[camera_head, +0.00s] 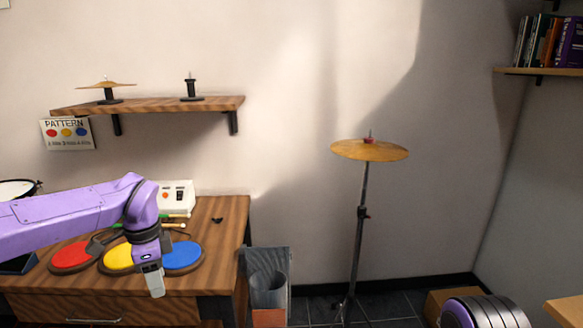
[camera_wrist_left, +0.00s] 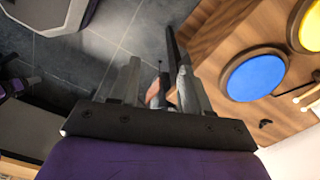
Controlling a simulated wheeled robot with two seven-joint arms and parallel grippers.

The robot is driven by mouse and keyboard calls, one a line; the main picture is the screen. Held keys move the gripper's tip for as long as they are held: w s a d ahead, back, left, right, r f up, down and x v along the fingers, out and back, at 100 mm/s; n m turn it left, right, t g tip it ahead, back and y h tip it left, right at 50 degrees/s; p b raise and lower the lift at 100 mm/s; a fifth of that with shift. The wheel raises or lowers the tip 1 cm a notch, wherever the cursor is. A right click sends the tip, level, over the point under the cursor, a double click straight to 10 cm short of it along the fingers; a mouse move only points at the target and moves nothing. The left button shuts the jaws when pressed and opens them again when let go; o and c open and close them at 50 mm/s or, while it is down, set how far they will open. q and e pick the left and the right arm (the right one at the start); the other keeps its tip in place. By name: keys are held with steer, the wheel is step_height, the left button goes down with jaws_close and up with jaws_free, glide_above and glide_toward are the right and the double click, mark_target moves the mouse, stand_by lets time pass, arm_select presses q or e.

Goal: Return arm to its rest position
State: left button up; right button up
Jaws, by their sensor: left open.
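My left arm comes in from the left over the wooden desk (camera_head: 225,225). My left gripper (camera_head: 154,282) hangs down at the desk's front edge, in front of the yellow pad (camera_head: 117,258) and the blue pad (camera_head: 183,255). It is open, with its two fingers apart in the left wrist view (camera_wrist_left: 158,78), and I see nothing held. The blue pad also shows in the wrist view (camera_wrist_left: 255,77), to the right of the fingers. The red pad (camera_head: 72,255) lies to the left. My right gripper is not in view.
A cymbal (camera_head: 369,150) on a tall stand is right of the desk. A grey bin (camera_head: 268,290) stands beside the desk's right side. A wall shelf (camera_head: 160,106) holds a small cymbal (camera_head: 106,84). A white box (camera_head: 178,197) sits at the desk's back.

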arm_select(q)
steer(key=w+a+f+m+t+y+p, duration=0.1)
steer(key=a+f+m+t+y, duration=0.4)
steer(key=m, duration=1.4)
steer(key=s+d+f+m+t+y+p, duration=0.1)
steer(key=s+f+m+t+y+p, duration=0.2)
steer(key=f+m, duration=1)
steer(key=s+d+f+m+g+h+p, duration=0.1)
steer(key=s+f+m, duration=0.2)
steer(key=s+m, duration=0.4)
steer(key=s+d+f+m+g+h+p, duration=0.1)
steer(key=s+f+m, duration=0.3)
steer(key=s, duration=1)
steer(key=s+d+f+m+g+h+p, duration=0.1)
steer(key=s+f+m+g+h, duration=0.1)
steer(key=s+m, duration=0.7)
steer(key=shift+s+f+m+g+h+p, duration=0.3)
steer(key=shift+s+f+g+p, duration=0.1)
steer(key=shift+s+f, duration=0.4)
